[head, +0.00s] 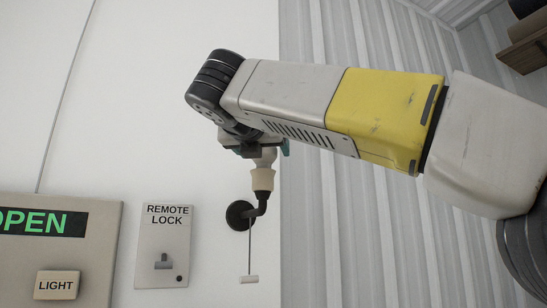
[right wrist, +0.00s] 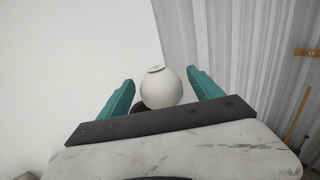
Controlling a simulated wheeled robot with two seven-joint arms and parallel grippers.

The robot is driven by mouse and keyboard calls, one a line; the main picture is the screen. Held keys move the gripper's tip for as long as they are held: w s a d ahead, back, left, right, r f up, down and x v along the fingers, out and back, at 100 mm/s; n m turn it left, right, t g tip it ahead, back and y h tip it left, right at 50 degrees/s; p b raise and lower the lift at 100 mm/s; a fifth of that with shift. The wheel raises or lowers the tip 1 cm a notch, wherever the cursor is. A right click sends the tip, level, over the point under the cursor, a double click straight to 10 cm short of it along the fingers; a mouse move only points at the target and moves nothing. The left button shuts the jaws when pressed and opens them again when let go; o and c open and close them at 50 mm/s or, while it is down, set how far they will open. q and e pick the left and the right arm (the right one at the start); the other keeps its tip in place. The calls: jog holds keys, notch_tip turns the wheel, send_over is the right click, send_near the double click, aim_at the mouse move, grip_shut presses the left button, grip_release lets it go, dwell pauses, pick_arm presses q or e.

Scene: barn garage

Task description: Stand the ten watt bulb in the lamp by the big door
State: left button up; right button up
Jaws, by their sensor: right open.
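The lamp (head: 262,180) is a black wall bracket with a cream socket facing up, fixed to the white wall; a pull cord with a small white handle (head: 249,279) hangs below it. A white round bulb (right wrist: 161,90) sits between the fingers of my right gripper (right wrist: 161,78), with gaps on both sides. In the head view the bulb (head: 266,158) appears upright on the socket, mostly hidden by my right gripper (head: 261,149). The right gripper is open around the bulb. Its wattage cannot be read. My left gripper is not in view.
A remote lock panel (head: 165,245) with a lever is on the wall left of the lamp. Further left is a panel (head: 104,255) with a green OPEN display and a LIGHT button (head: 57,285). Ribbed metal wall (head: 390,240) lies to the right; a wooden shelf (head: 525,50) is at upper right.

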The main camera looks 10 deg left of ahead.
jog(key=shift+s, duration=0.1)
jog(key=s, duration=1.2)
